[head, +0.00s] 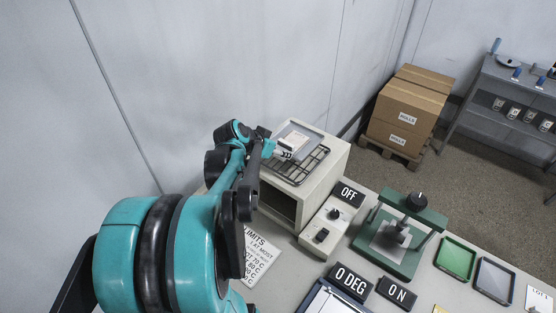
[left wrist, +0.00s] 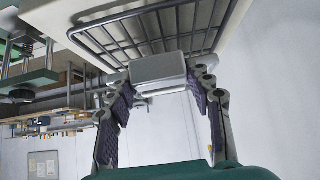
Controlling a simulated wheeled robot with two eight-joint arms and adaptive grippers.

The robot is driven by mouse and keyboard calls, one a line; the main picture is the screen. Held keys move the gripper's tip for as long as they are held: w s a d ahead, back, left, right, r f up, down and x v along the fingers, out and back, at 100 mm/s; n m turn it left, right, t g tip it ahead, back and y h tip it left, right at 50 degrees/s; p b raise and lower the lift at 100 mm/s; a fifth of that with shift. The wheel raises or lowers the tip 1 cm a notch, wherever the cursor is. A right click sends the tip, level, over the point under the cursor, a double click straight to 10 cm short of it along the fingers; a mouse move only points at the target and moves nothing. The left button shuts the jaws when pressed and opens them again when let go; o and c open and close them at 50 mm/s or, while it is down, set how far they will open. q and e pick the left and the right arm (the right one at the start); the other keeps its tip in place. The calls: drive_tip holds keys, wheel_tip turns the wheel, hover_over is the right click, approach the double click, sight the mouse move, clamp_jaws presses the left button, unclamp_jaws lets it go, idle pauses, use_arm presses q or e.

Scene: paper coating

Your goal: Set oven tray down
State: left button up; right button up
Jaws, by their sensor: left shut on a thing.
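The oven tray (head: 299,141) is a flat grey tray with a pale sheet on it. It is at the wire rack (head: 312,166) on top of the cream oven (head: 325,178); I cannot tell whether it rests fully on the rack. My left gripper (head: 272,149) is at the tray's near-left end, shut on its pale grip block. In the left wrist view, the fingertips of my left gripper (left wrist: 163,82) stand on either side of this grey block (left wrist: 158,68), with the rack's bars (left wrist: 150,32) beyond. My right gripper is out of view.
The oven's front opening (head: 278,205) is dark. A control box (head: 328,222) with an OFF sign (head: 348,194) stands right of it. A green press (head: 400,235), a green tray (head: 457,258) and a grey tray (head: 494,280) are farther right. A wall is behind the oven.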

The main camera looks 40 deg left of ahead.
sight(278, 158)
use_arm(q)
wheel_tip(278, 158, down, 4)
drive_tip(key=shift+r+b, duration=0.15)
drive_tip(key=shift+b, duration=0.3)
drive_tip(key=shift+f, duration=0.2)
drive_tip(key=shift+f, duration=0.1)
drive_tip(key=o, duration=1.5)
